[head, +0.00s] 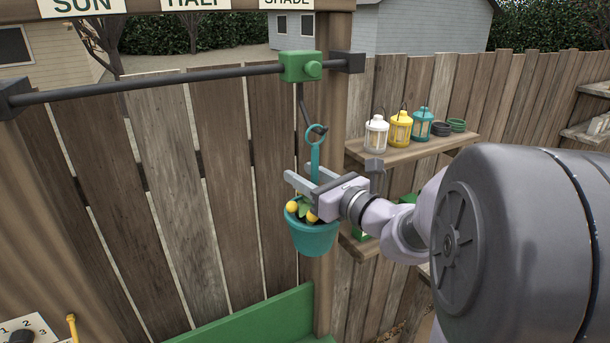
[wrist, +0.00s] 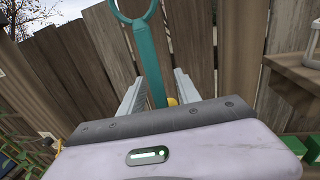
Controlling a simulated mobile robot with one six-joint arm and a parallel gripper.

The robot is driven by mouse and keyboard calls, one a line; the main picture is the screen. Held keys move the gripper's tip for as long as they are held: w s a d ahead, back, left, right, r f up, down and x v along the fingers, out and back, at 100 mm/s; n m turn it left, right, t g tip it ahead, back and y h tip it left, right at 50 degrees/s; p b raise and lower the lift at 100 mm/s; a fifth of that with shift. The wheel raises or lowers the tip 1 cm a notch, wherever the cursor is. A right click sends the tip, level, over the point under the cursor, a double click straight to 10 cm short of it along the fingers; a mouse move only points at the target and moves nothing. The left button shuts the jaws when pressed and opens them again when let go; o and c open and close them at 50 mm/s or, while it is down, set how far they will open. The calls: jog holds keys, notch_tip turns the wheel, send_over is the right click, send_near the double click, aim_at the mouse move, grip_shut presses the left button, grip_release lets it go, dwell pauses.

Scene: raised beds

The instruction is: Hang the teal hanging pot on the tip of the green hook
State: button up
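The teal hanging pot (head: 313,238) is upright, with yellow fruit and leaves in it. Its teal stem (head: 316,160) rises to a ring (head: 316,136); stem and ring also show in the wrist view (wrist: 152,62). The green hook's block (head: 300,67) sits on the dark rail, and its dark rod (head: 302,104) runs down to the ring. The ring overlaps the rod's curved lower end and looks to be around it, though the contact is too small to be sure. My gripper (head: 307,178) is open, its fingers (wrist: 157,78) on either side of the stem with gaps showing.
A wooden shelf (head: 405,150) on the right holds white, yellow and teal lanterns and small pots. A wooden post (head: 331,90) stands just behind the hook. A plank fence (head: 190,190) lies behind, and a green board (head: 250,318) runs below the pot.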

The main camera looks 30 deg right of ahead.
jog(key=shift+s, duration=0.1)
jog(key=b+v, duration=0.4)
jog(key=v, duration=1.3)
jog(key=s+a+f+n+g+y+b, duration=0.25)
jog(key=a+f+n+g+b, duration=0.4)
jog(key=a+f+b, duration=0.6)
jog(key=s+a+f+n+g+y+b, duration=0.1)
jog(key=s+a+f+n+g+b, duration=0.4)
jog(key=f, duration=1.3)
jog(key=s+a+f+n+h+b, duration=0.1)
jog(key=a+f+n+h+b, duration=0.1)
jog(key=f+n+b, duration=0.5)
jog(key=s+a+f+n+h+b, duration=0.1)
jog(key=a+f+n+h+b, duration=0.1)
jog(key=f+n+b, duration=0.4)
notch_tip(320, 180, down, 3)
jog(key=n+h, duration=0.1)
jog(key=n, duration=0.3)
jog(key=shift+s+r+n+b, duration=0.15)
jog(key=shift+r+n+b, duration=0.05)
jog(key=shift+n+b, duration=0.2)
jog(key=shift+h, duration=0.25)
